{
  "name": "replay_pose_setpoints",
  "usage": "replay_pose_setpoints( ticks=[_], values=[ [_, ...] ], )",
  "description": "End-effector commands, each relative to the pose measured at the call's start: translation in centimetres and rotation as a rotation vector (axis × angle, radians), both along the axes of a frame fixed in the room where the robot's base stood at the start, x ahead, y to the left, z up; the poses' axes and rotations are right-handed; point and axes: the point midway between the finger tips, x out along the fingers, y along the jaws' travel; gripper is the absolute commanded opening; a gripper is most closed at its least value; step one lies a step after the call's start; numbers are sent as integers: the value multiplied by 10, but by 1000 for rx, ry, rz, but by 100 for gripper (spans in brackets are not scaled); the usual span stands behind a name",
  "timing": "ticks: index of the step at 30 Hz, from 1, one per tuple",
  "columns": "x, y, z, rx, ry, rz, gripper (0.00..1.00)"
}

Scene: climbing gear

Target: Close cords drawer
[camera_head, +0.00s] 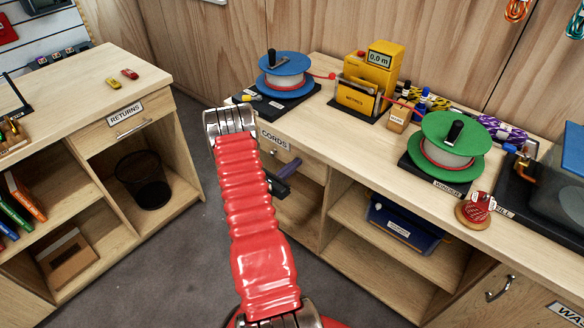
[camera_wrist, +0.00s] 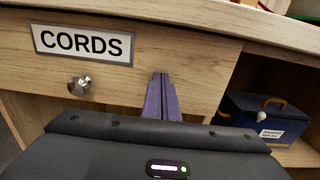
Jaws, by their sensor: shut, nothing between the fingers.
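The cords drawer (camera_wrist: 205,62) has a light wood front with a CORDS label and a round metal knob (camera_wrist: 79,86). In the head view its label (camera_head: 275,138) shows just under the worktop edge, partly beside my red arm. The front looks about level with the cabinet; no clear gap shows, but I cannot tell if it is fully closed. My gripper (camera_wrist: 160,76) is shut and empty, its purple fingers pointing at the drawer front right of the knob. Whether the tips touch the wood I cannot tell. In the head view my gripper (camera_head: 290,167) is partly hidden by my arm.
Right of the drawer is an open shelf with a blue box (camera_head: 403,222). The worktop (camera_head: 325,125) above holds a blue reel (camera_head: 285,78), a yellow meter (camera_head: 370,83) and a green reel (camera_head: 447,148). The returns counter (camera_head: 80,95) stands left, with floor between.

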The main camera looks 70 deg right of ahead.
Motion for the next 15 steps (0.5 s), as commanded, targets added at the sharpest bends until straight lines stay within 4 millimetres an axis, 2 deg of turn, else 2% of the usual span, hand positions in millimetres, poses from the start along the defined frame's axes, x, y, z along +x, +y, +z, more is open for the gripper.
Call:
replay_pose_setpoints(
  ticks=[5, 15],
  values=[
    [6, 18, 0, 0, 0, 2, 0],
    [24, 74, -1, -1, 3, 5, 0]
  ],
)
